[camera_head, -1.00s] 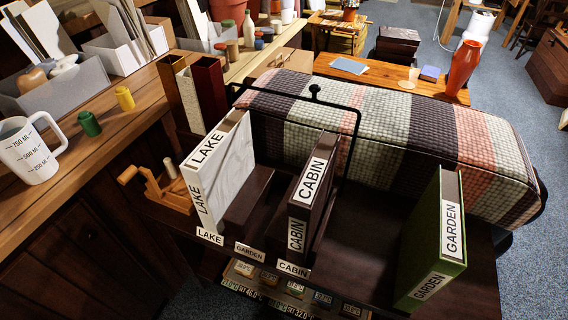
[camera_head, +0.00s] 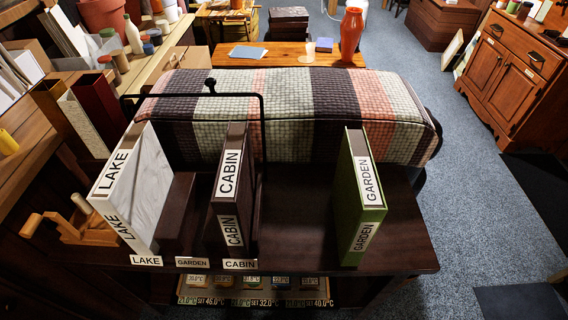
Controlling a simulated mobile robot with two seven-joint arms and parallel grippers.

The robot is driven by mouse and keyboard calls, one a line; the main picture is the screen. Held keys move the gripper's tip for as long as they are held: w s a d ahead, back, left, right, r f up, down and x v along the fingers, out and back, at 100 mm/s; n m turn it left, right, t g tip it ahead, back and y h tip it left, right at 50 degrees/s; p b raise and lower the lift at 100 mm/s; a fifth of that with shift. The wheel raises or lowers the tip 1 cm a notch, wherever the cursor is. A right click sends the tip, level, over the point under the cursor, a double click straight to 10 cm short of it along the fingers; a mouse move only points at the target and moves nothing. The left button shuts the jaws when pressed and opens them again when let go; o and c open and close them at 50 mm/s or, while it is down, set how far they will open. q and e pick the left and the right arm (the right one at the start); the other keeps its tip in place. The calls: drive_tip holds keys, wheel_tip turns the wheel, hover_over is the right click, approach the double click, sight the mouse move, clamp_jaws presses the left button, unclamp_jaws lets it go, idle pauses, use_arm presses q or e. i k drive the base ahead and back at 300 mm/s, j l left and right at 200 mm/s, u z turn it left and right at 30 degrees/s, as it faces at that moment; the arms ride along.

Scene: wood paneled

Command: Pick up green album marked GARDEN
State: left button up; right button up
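The green album marked GARDEN (camera_head: 360,200) stands upright at the right part of a dark wooden table (camera_head: 300,235). Small tags on the table's front edge read LAKE (camera_head: 146,260), GARDEN (camera_head: 192,262) and CABIN (camera_head: 240,264). The space above the GARDEN tag, between LAKE and CABIN, holds a low dark block (camera_head: 178,215). Neither of my grippers is in view.
A striped padded bench (camera_head: 280,105) runs behind the table, with a thin black rail (camera_head: 262,130) in front of it. A wooden stand with a handle (camera_head: 75,225) is at the left. Open carpet (camera_head: 490,200) lies to the right, with a wooden cabinet (camera_head: 515,70) beyond.

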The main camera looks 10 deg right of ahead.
sight(360, 204)
drive_tip(key=z, duration=1.15)
